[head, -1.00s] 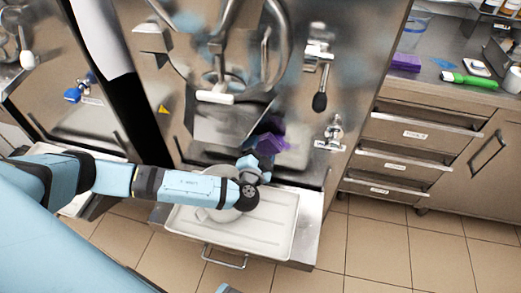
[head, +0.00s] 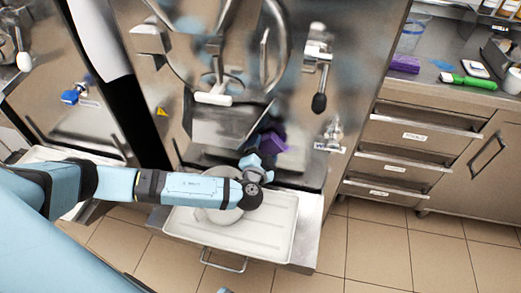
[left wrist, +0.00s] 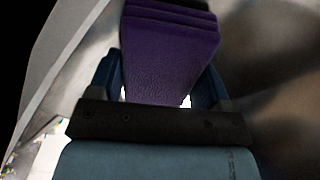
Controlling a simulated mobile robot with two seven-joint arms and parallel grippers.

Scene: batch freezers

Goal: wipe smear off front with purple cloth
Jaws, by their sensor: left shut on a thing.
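My left gripper (head: 258,162) is at the lower front of the middle freezer (head: 290,105), below its chute and above the drip tray. It is shut on a folded purple cloth (head: 271,144). The left wrist view shows the cloth (left wrist: 168,50) between the two blue fingers (left wrist: 160,85), close to the metal front. I cannot tell whether the cloth touches the front. Blurry bluish and dark patches show on the front, but I cannot tell smear from reflection. My right gripper is not in view.
A white tray (head: 270,236) with a round bowl (head: 218,214) sits below the gripper. A white-tipped handle (head: 213,99), a lever (head: 319,102) and a tap (head: 333,133) jut from the front. A counter at right holds a purple block (head: 404,64) and a green-handled tool (head: 468,80).

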